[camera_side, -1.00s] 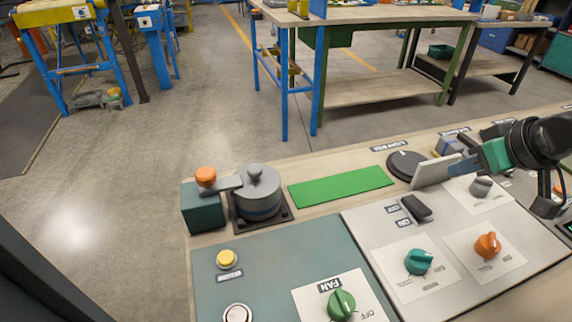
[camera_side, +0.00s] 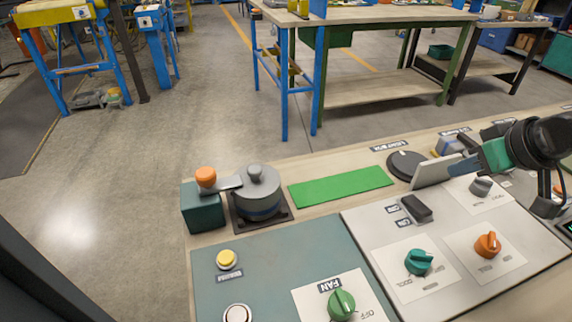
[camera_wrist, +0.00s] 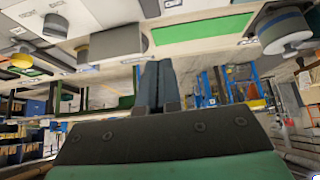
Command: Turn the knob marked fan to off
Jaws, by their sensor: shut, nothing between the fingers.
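The fan knob (camera_side: 341,304) is green and sits on a white plate (camera_side: 313,298) labelled FAN, at the bottom of the side view. The word OFF is printed to the right of the knob, and the plate's lower part is cut off by the frame edge. My gripper (camera_side: 466,167) is at the upper right of the panel in the side view, well away from the fan knob. Its fingers (camera_wrist: 160,84) are together and empty in the wrist view. The fan knob cannot be made out in the wrist view.
A second green knob (camera_side: 419,262), an orange knob (camera_side: 487,245) and a black rocker switch (camera_side: 416,208) are on the grey panel. A grey pot-like part (camera_side: 256,190) with an orange-ended handle (camera_side: 206,177) stands left of a green strip (camera_side: 341,187). A yellow button (camera_side: 226,258) is at left.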

